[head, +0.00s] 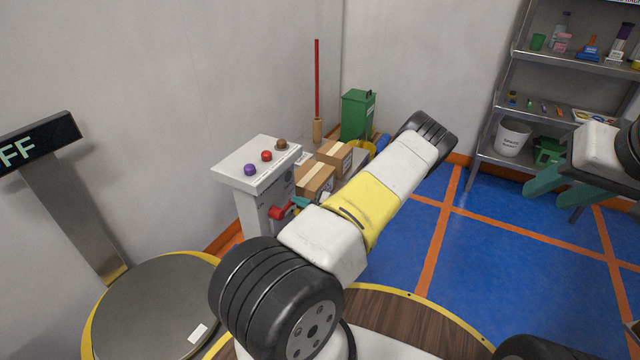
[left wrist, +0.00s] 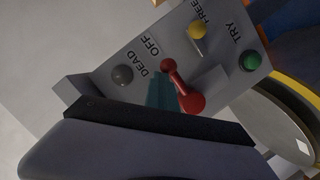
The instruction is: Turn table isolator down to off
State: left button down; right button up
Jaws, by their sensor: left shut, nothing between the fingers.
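The isolator's red lever (head: 280,212) is on the side of a grey pedestal (head: 262,160) in the head view. In the left wrist view the red lever (left wrist: 182,88) sits on a grey panel (left wrist: 150,45) lettered DEAD, OFF, FREE and TRY, its smaller end near OFF. My left gripper (head: 300,204) has teal fingers, shut and empty, right beside the lever; they also show in the wrist view (left wrist: 160,92). I cannot tell whether they touch it. My right gripper (head: 560,188) is at the right edge, its teal fingers apart, away from the pedestal.
The panel also has a grey lamp (left wrist: 122,75), yellow toggle (left wrist: 197,30) and green button (left wrist: 250,62). Cardboard boxes (head: 315,179) stand behind the pedestal. A round grey platform (head: 150,310) and a display showing FF (head: 40,142) are left. Blue floor (head: 490,255) is open on the right.

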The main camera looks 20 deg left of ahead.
pick_arm(q)
jog(key=shift+w+d+f, duration=0.15)
jog(key=s+d+r, duration=0.3)
jog(key=d+r, duration=0.3)
jog(key=d, duration=0.5)
jog(key=shift+s+r, duration=0.2)
